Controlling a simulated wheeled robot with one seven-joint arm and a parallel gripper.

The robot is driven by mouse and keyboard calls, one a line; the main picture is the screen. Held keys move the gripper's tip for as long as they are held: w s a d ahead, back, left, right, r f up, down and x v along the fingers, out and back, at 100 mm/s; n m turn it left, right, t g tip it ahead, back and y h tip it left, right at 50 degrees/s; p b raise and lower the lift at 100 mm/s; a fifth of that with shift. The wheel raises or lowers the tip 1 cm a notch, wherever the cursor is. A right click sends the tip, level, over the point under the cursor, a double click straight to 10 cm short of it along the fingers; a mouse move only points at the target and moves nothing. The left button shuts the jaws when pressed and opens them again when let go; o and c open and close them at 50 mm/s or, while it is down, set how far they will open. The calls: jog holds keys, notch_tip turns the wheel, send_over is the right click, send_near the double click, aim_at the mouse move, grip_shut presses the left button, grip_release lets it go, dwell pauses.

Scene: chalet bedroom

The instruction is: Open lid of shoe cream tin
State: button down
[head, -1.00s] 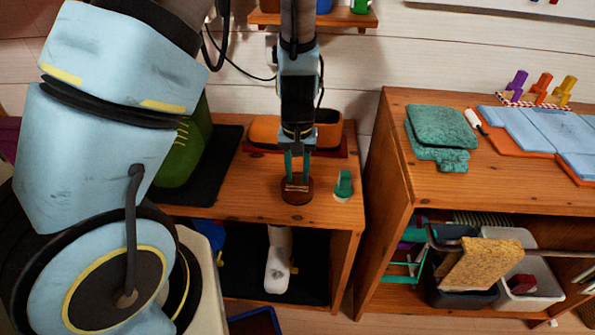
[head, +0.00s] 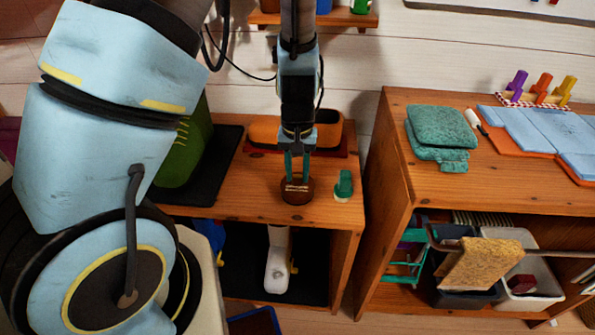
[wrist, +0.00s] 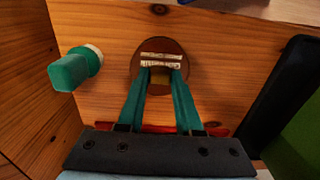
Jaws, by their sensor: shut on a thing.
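The shoe cream tin (head: 297,193) is a small round dark brown tin standing on the low wooden cabinet top near its front edge. It also shows in the wrist view (wrist: 137,62) with a pale label band across its top. My gripper (head: 297,180) points down at the tin from above. In the wrist view its two green fingers (wrist: 160,75) close in on the middle of the tin's top, on a part at the lid. The fingertips hide part of the lid. I cannot see a gap between lid and tin.
A green-capped bottle (head: 343,185) stands just right of the tin. A taller wooden shelf (head: 395,200) rises to the right.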

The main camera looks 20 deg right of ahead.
jog(key=shift+w+r, duration=0.1)
jog(key=p, duration=0.1)
jog(key=r+g+p, duration=0.1)
jog(key=shift+w+d+y+p, duration=0.1)
jog(key=shift+w+y+p, duration=0.2)
jog(key=shift+p, duration=0.1)
jog(key=p, duration=0.1)
jog(key=w+g+p, duration=0.1)
jog(key=g+y, duration=0.1)
jog(key=shift+w+d+r+p, duration=0.15)
jog(key=shift+d+r+p, duration=0.15)
jog(key=shift+p, duration=0.1)
jog(key=w+g, duration=0.1)
jog(key=w+d+g+y, duration=0.1)
jog(key=g, duration=0.1)
jog(key=shift+f+g, duration=0.1)
jog(key=shift+g, duration=0.2)
jog(key=shift+w+d+g+y+b, duration=0.25)
jog(key=shift+w+g+y+b, duration=0.25)
jog(key=shift+g, duration=0.3)
jog(key=shift+w+d+g+y+b, duration=0.2)
jog(key=shift+w+g+y+b, duration=0.25)
jog(key=shift+g, duration=0.35)
